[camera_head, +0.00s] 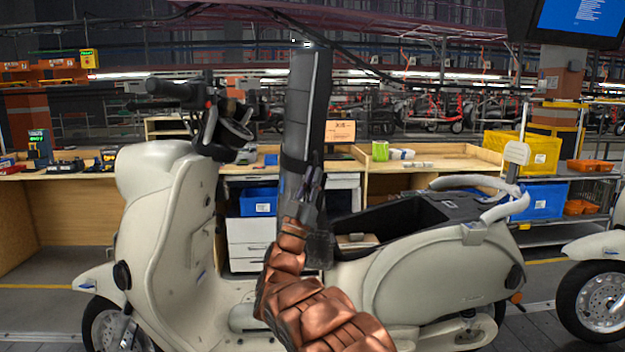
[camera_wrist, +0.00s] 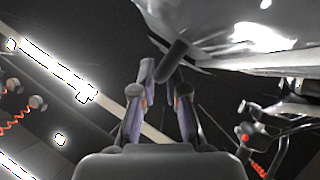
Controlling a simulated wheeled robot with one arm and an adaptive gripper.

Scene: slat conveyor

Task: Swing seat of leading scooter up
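The leading scooter (camera_head: 180,220) is cream-coloured and stands side-on, front wheel to the left. Its black seat (camera_head: 307,105) stands nearly upright, and the dark storage well (camera_head: 405,217) behind it is open. My gripper (camera_head: 314,178) is in front of the lower part of the raised seat, and my copper-coloured arm hides the seat's base. The gripper also shows in the wrist view (camera_wrist: 162,88), with its two fingers apart and a gap between them. A dark rounded bar (camera_wrist: 171,62) lies just beyond the fingertips. I cannot tell whether the fingers touch the seat.
A second scooter (camera_head: 597,285) stands close behind at the right edge. Wooden workbenches (camera_head: 450,160) with a yellow crate (camera_head: 522,152) and blue bins (camera_head: 258,201) stand behind the scooter. A monitor (camera_head: 580,18) hangs at the top right.

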